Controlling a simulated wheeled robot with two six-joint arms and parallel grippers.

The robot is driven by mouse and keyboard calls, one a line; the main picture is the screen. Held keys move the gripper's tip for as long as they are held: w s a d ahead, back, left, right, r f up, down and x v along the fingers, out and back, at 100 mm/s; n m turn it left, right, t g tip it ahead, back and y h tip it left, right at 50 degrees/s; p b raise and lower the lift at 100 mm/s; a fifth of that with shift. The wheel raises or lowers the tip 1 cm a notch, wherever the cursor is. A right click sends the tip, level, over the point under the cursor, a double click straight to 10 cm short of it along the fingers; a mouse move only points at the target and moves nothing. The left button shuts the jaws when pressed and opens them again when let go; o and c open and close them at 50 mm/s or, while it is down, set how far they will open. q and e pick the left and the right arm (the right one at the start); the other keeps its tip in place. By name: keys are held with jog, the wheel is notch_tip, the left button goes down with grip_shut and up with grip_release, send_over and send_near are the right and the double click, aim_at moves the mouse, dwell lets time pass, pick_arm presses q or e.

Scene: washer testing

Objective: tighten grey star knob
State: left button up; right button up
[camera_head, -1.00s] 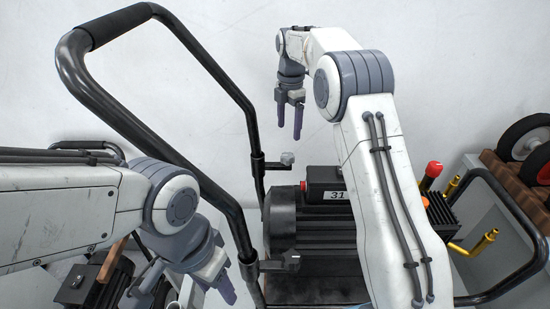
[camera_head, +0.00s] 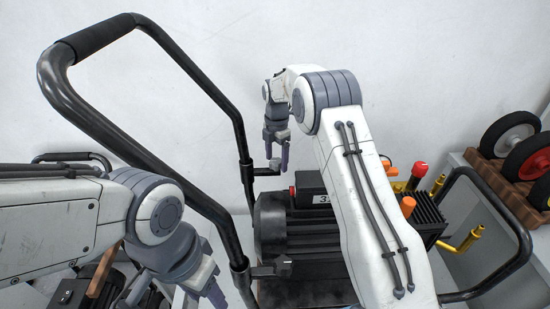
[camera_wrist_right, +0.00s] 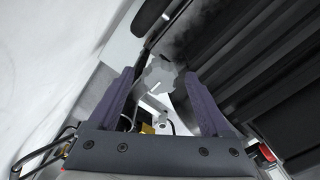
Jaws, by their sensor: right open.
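A grey star knob (camera_head: 274,163) sits on the far side of the black handle frame. It also shows in the right wrist view (camera_wrist_right: 162,72), just beyond and between the fingertips. My right gripper (camera_head: 275,165) is open at this knob, with one finger on each side; I cannot tell whether either touches. A second grey knob (camera_head: 284,263) is on the near side of the frame, with no gripper on it. My left gripper (camera_head: 185,292) hangs at the lower left, apart from both knobs; its finger gap is unclear.
The black handle frame (camera_head: 95,118) rises on the left. A black motor (camera_head: 272,228) lies beside the knobs, partly hidden by my right arm. Red (camera_head: 420,168) and orange (camera_head: 408,206) knobs, brass fittings (camera_head: 470,238) and wheels (camera_head: 507,135) are on the right.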

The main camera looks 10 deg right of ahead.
jog(key=c, duration=1.3)
jog(key=shift+a, duration=0.1)
grip_shut()
jog(key=shift+m, duration=0.3)
